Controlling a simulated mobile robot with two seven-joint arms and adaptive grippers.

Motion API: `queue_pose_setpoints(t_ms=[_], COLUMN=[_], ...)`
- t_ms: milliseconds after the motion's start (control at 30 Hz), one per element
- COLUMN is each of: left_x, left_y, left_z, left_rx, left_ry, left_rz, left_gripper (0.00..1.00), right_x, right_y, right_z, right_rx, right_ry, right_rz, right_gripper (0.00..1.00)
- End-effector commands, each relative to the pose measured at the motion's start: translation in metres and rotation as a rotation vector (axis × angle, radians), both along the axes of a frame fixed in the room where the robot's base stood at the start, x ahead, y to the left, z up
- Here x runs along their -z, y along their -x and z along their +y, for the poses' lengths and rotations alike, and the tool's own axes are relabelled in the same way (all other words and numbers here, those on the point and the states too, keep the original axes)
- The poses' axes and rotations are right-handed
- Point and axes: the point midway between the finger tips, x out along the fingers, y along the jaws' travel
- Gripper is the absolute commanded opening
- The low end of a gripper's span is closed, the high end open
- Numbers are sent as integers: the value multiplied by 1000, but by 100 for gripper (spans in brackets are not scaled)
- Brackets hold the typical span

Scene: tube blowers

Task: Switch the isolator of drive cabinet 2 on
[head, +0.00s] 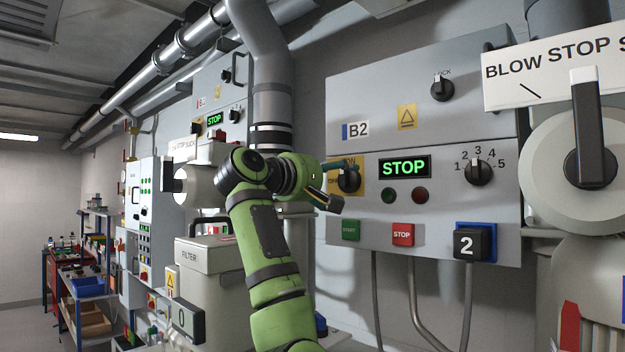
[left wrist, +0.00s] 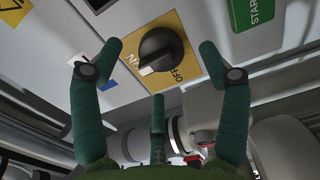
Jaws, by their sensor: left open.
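The drive cabinet marked B2 (head: 455,120) is a grey wall box with a lit green STOP display. Its isolator (head: 349,181) is a black rotary knob on a yellow ON/OFF plate at the cabinet's left side. In the left wrist view the isolator (left wrist: 163,50) shows clearly, its white mark facing lower left, toward the ON side; I cannot tell its exact setting. My left gripper (head: 340,183) is open at the isolator. In the left wrist view its fingers (left wrist: 160,62) stand spread around the knob, apart from it. My right gripper is out of view.
Below the isolator are a green START button (head: 351,230) and red STOP button (head: 402,234). A selector knob (head: 478,172) sits farther right. A large lever valve (head: 590,150) stands at the right edge. A filter housing (head: 203,257) and another cabinet (head: 212,90) are left.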

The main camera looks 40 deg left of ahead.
Motion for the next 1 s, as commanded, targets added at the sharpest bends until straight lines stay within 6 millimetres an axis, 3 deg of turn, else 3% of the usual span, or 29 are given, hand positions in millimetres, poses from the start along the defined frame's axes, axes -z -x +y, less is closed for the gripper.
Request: queue_pose_setpoints(t_ms=[200,400,1000], left_x=[-1,0,0], left_y=[48,75,83], left_z=[3,5,5], left_rx=[-2,1,2], left_ry=[-2,-2,-2], left_rz=[-4,0,2], left_gripper=[76,76,76], right_x=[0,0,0], right_y=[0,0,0], right_z=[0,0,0], right_rx=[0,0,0], right_ry=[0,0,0], right_rz=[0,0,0], right_gripper=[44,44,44])
